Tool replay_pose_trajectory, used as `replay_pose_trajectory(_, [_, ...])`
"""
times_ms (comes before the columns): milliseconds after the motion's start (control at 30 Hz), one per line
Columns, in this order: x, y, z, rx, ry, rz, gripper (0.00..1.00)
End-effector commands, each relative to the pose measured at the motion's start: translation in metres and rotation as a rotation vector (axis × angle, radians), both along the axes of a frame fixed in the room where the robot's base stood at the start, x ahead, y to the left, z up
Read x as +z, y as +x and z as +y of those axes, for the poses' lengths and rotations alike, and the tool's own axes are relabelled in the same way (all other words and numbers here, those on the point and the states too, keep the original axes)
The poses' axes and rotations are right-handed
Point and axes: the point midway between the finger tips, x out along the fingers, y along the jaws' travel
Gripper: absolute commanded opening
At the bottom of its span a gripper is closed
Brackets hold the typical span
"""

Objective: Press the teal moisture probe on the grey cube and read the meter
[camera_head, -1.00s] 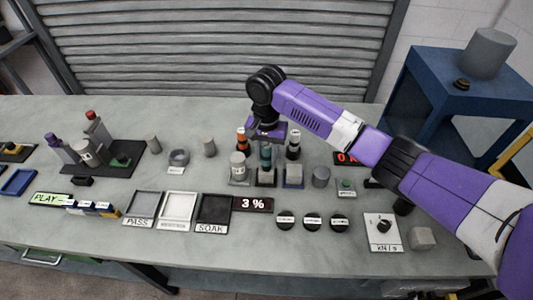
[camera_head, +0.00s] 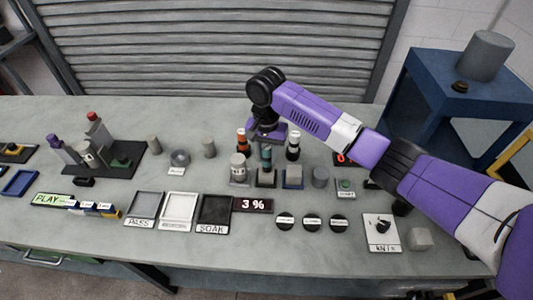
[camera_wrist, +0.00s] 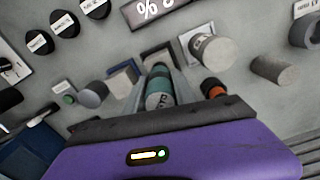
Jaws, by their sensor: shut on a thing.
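The teal moisture probe (camera_head: 266,156) stands upright over a black-and-grey stand (camera_head: 266,181) in the middle of the bench. My gripper (camera_head: 266,145) is above it, pointing down and shut on its upper part. In the wrist view the teal probe (camera_wrist: 160,88) sits between my fingers (camera_wrist: 160,84). I cannot tell whether its tip touches the stand.
An orange-topped probe (camera_head: 242,141) and a black-and-white one (camera_head: 293,146) stand close on either side behind. Trays (camera_head: 179,208), black discs (camera_head: 312,223) and a dial plate (camera_head: 382,232) lie in front.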

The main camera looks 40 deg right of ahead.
Motion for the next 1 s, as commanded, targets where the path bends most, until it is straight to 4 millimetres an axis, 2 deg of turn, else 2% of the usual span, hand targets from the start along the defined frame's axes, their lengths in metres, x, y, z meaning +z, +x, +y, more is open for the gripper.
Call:
replay_pose_trajectory(33, [0.009, 0.001, 0.0, 0.0, 0.001, -0.003, 0.0])
replay_pose_trajectory(700, [0.055, 0.002, 0.0, 0.001, -0.001, -0.006, 0.0])
replay_pose_trajectory(1000, [0.066, 0.002, 0.0, 0.0, 0.0, -0.007, 0.0])
